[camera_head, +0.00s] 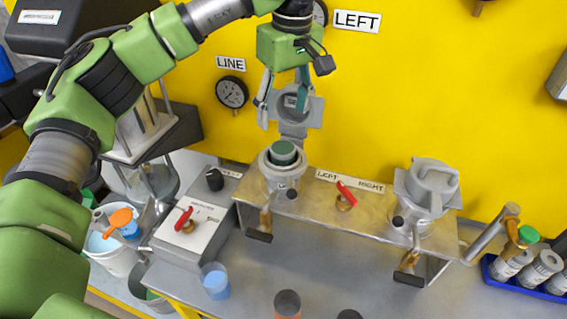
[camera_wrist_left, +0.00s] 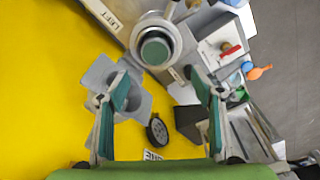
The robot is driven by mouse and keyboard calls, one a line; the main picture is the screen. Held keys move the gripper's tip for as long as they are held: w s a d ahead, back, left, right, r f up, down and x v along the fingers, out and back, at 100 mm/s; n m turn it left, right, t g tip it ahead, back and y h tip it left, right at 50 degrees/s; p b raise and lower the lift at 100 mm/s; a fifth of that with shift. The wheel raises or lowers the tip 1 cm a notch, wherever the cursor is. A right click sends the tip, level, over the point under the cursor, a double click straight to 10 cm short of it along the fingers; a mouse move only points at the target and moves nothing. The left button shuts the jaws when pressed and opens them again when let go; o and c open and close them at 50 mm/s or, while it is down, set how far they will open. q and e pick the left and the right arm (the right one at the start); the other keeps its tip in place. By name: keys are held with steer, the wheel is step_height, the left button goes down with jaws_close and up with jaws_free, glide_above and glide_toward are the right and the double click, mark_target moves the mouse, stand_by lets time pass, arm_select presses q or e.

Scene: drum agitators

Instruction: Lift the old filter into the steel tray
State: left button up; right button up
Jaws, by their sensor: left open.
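A dark green round-topped cylinder (camera_head: 283,153), which looks like the old filter, sits upright in the open left housing (camera_head: 270,172). It also shows in the left wrist view (camera_wrist_left: 155,50), with the pale housing rim around it. The housing's grey lid (camera_head: 297,125) is swung up behind it. My left gripper (camera_head: 283,106) points down above the housing, open and empty, its fingers apart from the cylinder. In the left wrist view the fingers (camera_wrist_left: 157,78) frame the space below the cylinder. My right gripper is out of view. I cannot make out a steel tray with certainty.
The right housing (camera_head: 432,185) has its lid down. A red-handled valve (camera_head: 345,195) stands between the housings. A blue crate (camera_head: 517,291) with canisters is at far right. A blue cup (camera_head: 215,281) and a dark-topped cup (camera_head: 288,303) stand in front. The yellow wall (camera_head: 440,80) is close behind.

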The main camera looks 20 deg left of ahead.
arm_select(q)
glide_above(283, 148)
steer(key=f, duration=0.3)
steer(key=f+p, duration=0.1)
steer(key=f, duration=0.1)
steer(key=shift+s+f, duration=0.1)
steer(key=shift+s, duration=0.25)
steer(key=shift+f+p, duration=0.45)
steer(key=shift+f, duration=0.05)
steer(key=f+p, duration=0.2)
steer(key=f, duration=0.1)
steer(key=shift+w+f, duration=0.25)
steer(key=shift+w, duration=0.1)
steer(key=shift+w+f, duration=0.1)
steer(key=shift+f, duration=0.4)
steer(key=c, duration=1.5)
